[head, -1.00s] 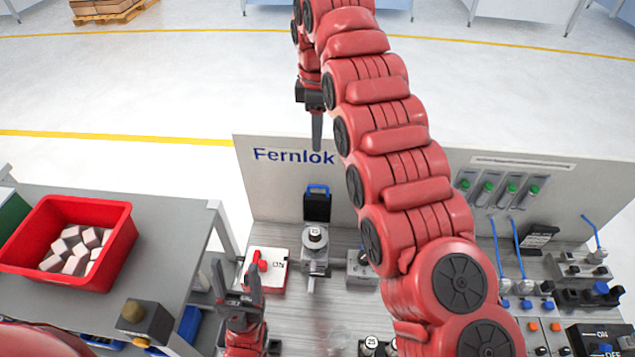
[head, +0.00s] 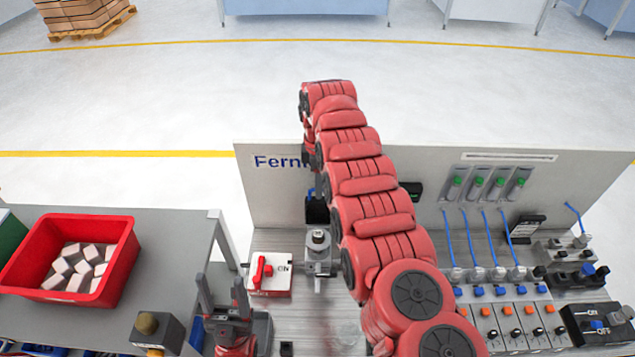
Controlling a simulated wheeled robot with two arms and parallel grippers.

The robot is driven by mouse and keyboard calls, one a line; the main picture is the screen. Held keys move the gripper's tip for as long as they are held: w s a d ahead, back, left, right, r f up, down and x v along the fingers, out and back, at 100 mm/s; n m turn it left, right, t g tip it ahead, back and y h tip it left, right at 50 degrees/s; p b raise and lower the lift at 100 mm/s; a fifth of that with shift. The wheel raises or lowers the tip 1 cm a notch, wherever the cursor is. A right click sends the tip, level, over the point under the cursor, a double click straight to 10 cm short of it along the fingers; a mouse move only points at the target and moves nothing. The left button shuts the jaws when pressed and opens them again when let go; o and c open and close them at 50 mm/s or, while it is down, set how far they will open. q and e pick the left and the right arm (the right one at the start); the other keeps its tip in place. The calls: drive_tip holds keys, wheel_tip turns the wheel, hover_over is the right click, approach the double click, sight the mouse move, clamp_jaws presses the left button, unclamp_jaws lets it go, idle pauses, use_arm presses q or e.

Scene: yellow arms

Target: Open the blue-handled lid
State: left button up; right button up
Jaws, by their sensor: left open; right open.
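The black lid (head: 316,213) stands upright behind a grey metal fixture (head: 318,245) in front of the back panel. Only a sliver of its blue handle (head: 311,192) shows, since my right arm covers much of it. My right gripper (head: 316,183) points down at the handle from above. It is mostly hidden by its own red arm, so I cannot tell whether it touches the handle. My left gripper (head: 222,283) is open and empty at the lower left, with its fingers pointing up, left of the red-lever switch box.
The white switch box (head: 270,275) with a red lever sits left of the fixture. A red bin (head: 118,265) with pale blocks stands on the left table. Blue-cabled connectors and switches (head: 510,318) fill the right side. The panel (head: 440,210) closes off the back.

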clamp_jaws()
idle(1.3)
